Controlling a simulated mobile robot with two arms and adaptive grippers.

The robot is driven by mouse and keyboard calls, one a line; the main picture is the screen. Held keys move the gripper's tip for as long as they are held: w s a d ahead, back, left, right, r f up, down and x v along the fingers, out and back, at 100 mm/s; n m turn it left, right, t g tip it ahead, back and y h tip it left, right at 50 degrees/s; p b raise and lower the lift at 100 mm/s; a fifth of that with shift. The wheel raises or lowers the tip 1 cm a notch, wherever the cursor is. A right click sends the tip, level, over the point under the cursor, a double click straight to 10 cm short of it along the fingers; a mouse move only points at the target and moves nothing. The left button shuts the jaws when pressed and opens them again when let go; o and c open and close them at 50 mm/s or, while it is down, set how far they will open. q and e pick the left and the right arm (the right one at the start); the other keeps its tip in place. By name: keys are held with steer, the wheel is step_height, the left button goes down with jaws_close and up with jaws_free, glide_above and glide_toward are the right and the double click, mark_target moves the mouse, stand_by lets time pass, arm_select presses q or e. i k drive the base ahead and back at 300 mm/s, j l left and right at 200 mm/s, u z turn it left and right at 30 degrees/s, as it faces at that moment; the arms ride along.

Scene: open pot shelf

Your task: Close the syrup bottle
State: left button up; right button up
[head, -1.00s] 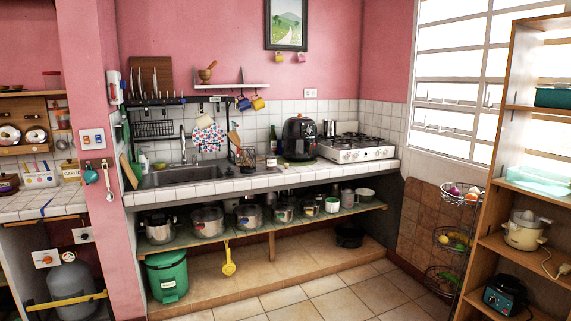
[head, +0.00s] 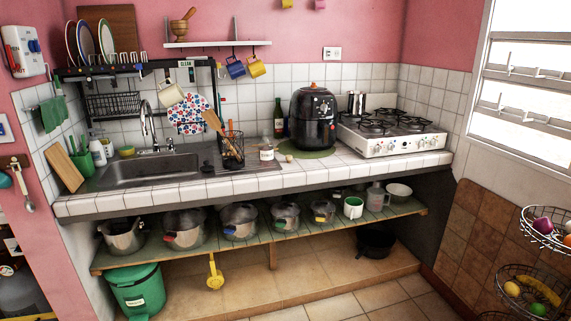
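A tall dark green bottle (head: 278,120) with a pale label stands upright on the counter against the tiled wall, left of the black air fryer. A small pale bottle or jar (head: 267,153) with a label stands nearer the counter's front, right of the utensil holder. I cannot tell which of the two is the syrup bottle, nor whether either has its cap on. A small light object (head: 289,158) lies on the counter right of the pale jar; it is too small to identify. Neither of my grippers is in view.
The black air fryer (head: 314,118) stands on a green mat, beside the white stove (head: 391,132). A utensil holder (head: 231,150) and the sink (head: 147,170) are to the left. Pots fill the open shelf (head: 412,212) below. The counter front near the jar is mostly clear.

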mark_target(265, 146)
steer(key=i+l+z, duration=0.1)
steer(key=i+l, duration=0.15)
steer(key=i, duration=0.15)
steer(key=i+l+u, duration=0.3)
steer(key=i+l, duration=0.7)
steer(key=i, duration=0.15)
steer(key=i+l+u, duration=0.3)
steer(key=i+l, duration=0.8)
steer(key=l, duration=0.15)
